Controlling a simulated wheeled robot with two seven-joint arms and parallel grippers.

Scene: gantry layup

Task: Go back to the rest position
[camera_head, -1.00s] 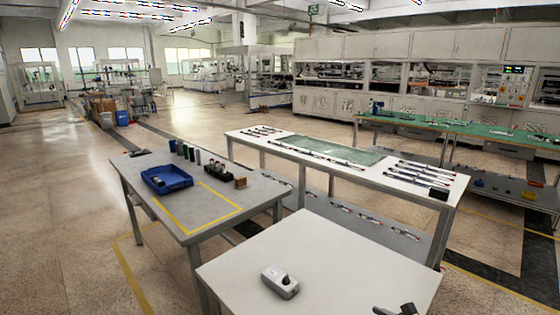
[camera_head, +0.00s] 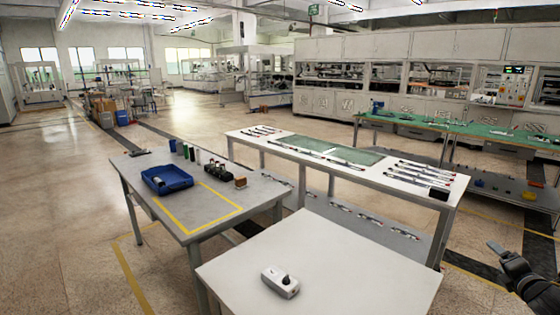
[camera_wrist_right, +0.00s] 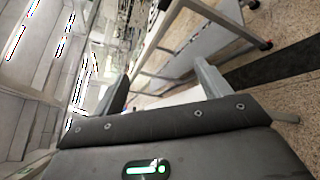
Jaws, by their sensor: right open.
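My right gripper (camera_head: 506,262) is at the lower right of the head view, beyond the right edge of the near white table (camera_head: 330,260). In the right wrist view its two fingers (camera_wrist_right: 160,88) stand apart with nothing between them, so it is open and empty. It touches nothing that I can see. My left gripper is not in view.
A white device with a dark knob (camera_head: 280,282) lies on the near table. A grey table (camera_head: 150,195) at left holds a blue tray (camera_head: 166,179) and small items. A white bench (camera_head: 400,190) behind carries a green glass panel (camera_head: 355,155) and several rods.

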